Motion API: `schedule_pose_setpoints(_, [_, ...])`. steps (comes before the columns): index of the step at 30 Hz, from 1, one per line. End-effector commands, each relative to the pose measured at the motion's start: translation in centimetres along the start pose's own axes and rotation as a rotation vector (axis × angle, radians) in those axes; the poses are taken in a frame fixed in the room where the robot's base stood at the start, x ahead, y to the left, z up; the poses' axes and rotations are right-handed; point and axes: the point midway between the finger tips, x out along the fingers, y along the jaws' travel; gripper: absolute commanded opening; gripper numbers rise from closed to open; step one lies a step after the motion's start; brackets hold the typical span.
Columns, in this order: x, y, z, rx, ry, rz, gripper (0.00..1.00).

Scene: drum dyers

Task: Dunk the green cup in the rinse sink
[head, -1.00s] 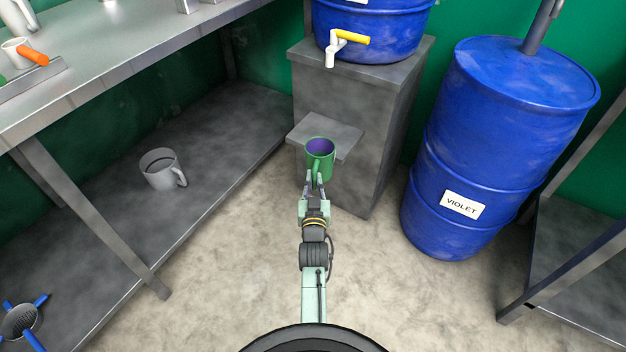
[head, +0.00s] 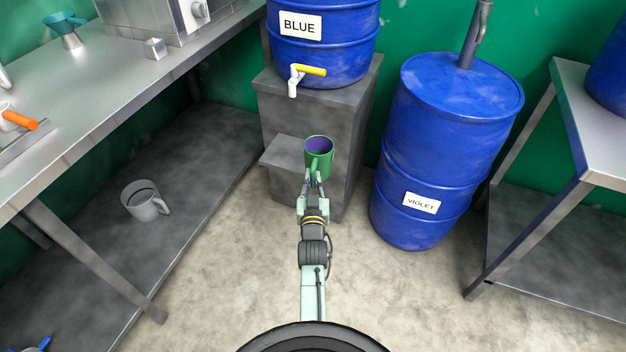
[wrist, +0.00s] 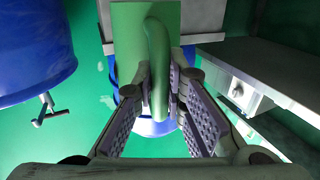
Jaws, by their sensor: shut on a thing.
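The green cup (head: 319,150) has a purple inside and is upright at the end of my arm. My gripper (head: 314,178) is shut on the cup's handle and holds the cup in the air, in front of the grey block under the blue drum. In the wrist view the cup (wrist: 127,42) fills the top middle, and its handle (wrist: 157,65) runs between the two finger pads of my gripper (wrist: 160,95). I cannot tell which thing is the rinse sink in these frames.
A drum labelled BLUE (head: 330,45), with a yellow-handled tap (head: 308,72), stands on a stepped grey block (head: 310,112). A drum labelled VIOLET (head: 445,150) stands right of it. A metal bench (head: 130,90) is left, with a grey mug (head: 143,200) on its lower shelf. The near floor is clear.

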Motion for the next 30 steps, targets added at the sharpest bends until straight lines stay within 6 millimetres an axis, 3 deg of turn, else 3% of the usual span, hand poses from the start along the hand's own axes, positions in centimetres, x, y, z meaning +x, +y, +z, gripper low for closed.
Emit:
schedule_pose_setpoints(1, [0.0,0.0,-1.8,0.000,0.000,0.000,0.00])
schedule_pose_setpoints(5, [0.0,0.0,-3.9,0.000,0.000,0.000,0.00])
schedule_pose_setpoints(7, [0.0,0.2,-2.8,-0.032,-0.041,0.005,0.00])
schedule_pose_setpoints(30, [0.0,0.1,-2.8,-0.202,-0.252,0.003,0.00])
